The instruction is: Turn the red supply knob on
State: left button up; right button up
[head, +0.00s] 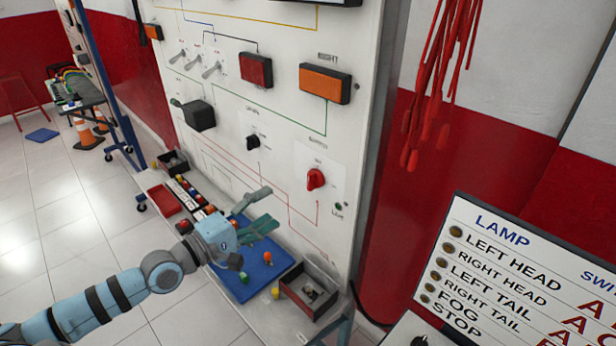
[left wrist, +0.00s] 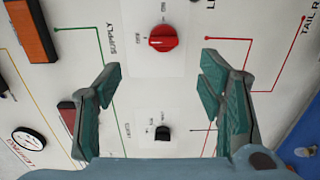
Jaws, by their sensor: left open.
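The red supply knob (head: 316,179) is on the lower right of the white upright panel (head: 285,120). In the left wrist view the red knob (left wrist: 163,39) is at top centre on a white plate, with its grip bar lying across the picture. The small labels around it are too blurred to read surely. My left gripper (head: 273,206) is open and empty, to the left of and below the knob in the head view, apart from it. In the left wrist view its fingers (left wrist: 162,65) are spread wide, with the knob beyond and between them. My right gripper is not in view.
A black knob (head: 253,142) is on the panel near the red one. An orange lamp (head: 325,83) and a red lamp (head: 256,70) are above. A blue mat (head: 262,284) and an open box (head: 310,290) lie below my left gripper. Red cables (head: 432,90) hang at right.

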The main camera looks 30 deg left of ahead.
aim_at(308, 184)
pick_arm(q)
jog(key=b+x, duration=0.1)
jog(key=x, duration=0.3)
jog(key=b+x, duration=0.1)
jog(key=x, duration=0.7)
jog(key=shift+w+a+f+b, duration=0.1)
jog(key=shift+w+f+b, duration=0.2)
jog(key=shift+f+b, duration=0.1)
jog(key=shift+w+d+r, duration=0.1)
jog(key=shift+w+d, duration=0.1)
jog(key=shift+w, duration=0.2)
jog(key=shift+s+a, duration=0.1)
jog(key=shift+c, duration=0.7)
jog(key=c, duration=1)
